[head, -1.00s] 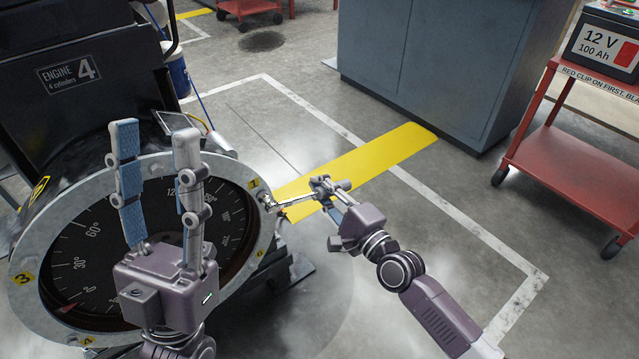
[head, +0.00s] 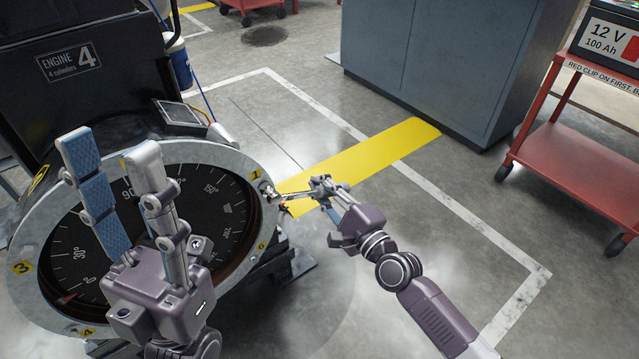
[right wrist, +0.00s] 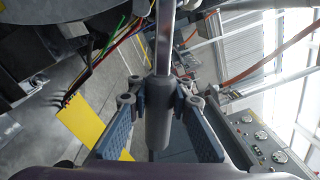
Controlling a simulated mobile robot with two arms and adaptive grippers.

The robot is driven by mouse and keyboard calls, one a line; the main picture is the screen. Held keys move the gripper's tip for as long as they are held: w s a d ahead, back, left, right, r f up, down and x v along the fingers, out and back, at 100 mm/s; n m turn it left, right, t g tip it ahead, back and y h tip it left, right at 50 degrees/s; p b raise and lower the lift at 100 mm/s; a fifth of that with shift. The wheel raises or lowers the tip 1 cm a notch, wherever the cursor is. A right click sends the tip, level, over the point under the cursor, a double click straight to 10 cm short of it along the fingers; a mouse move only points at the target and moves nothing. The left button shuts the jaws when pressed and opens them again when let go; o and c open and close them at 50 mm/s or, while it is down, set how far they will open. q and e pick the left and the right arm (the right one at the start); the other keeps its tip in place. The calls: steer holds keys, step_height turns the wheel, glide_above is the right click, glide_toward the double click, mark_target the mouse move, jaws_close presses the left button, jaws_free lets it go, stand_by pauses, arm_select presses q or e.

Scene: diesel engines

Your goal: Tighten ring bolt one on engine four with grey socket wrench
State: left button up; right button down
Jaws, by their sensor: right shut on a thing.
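Engine four carries a sign reading ENGINE 4 (head: 72,62). Its round ring (head: 232,160) has numbered yellow labels and a dark degree dial (head: 120,235). Bolt one (head: 268,190) is beside label 1 at the ring's right edge. My right gripper (head: 325,188) is shut on the grey socket wrench (head: 292,195), whose far end reaches the bolt. Whether the socket is seated on it cannot be made out. In the right wrist view the wrench handle (right wrist: 158,115) stands between the fingers. My left gripper (head: 115,165) is open and empty in front of the dial, hiding part of it.
A blue-grey cabinet (head: 430,60) stands behind on the floor. A red cart (head: 580,165) with a 12 V battery (head: 608,40) is at the right. A yellow floor strip (head: 375,155) runs behind my right gripper. The floor right of the engine is clear.

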steer(key=shift+d, duration=0.15)
stand_by(0.3)
steer(key=shift+s+d, duration=0.4)
steer(key=shift+s, duration=0.2)
steer(key=shift+r, duration=0.15)
